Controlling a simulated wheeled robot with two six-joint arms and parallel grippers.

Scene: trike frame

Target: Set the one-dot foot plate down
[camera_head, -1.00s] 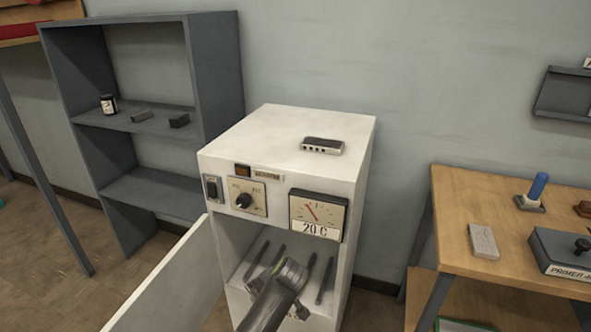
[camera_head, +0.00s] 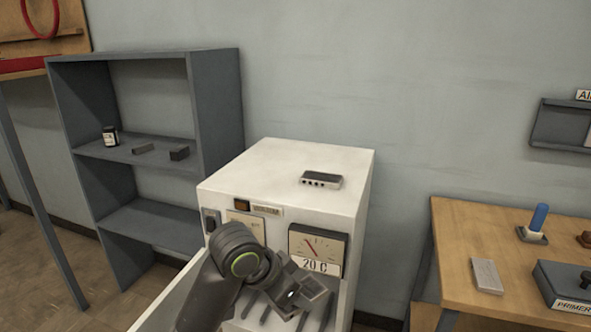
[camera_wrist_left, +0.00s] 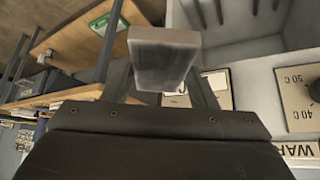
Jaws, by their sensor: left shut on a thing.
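My left gripper (camera_head: 298,290) is in front of the white oven's (camera_head: 285,160) control face, just below its dial gauge. In the left wrist view, the fingers are shut on a small grey plate (camera_wrist_left: 165,62), which stands out past the fingertips. In the head view, the held plate is small and partly hidden by the gripper, and I cannot make out its dot marking. A grey block (camera_head: 321,180) with several dots on its side lies on the oven's top. My right gripper is not in view.
The oven's top is mostly clear. Its door hangs open at the left. A grey shelf (camera_head: 218,110) at the left holds a small jar (camera_head: 110,136) and two dark blocks. A wooden bench (camera_head: 455,235) at the right holds a pale block (camera_head: 486,276), a blue-handled tool (camera_head: 537,222) and a primer box (camera_head: 575,285).

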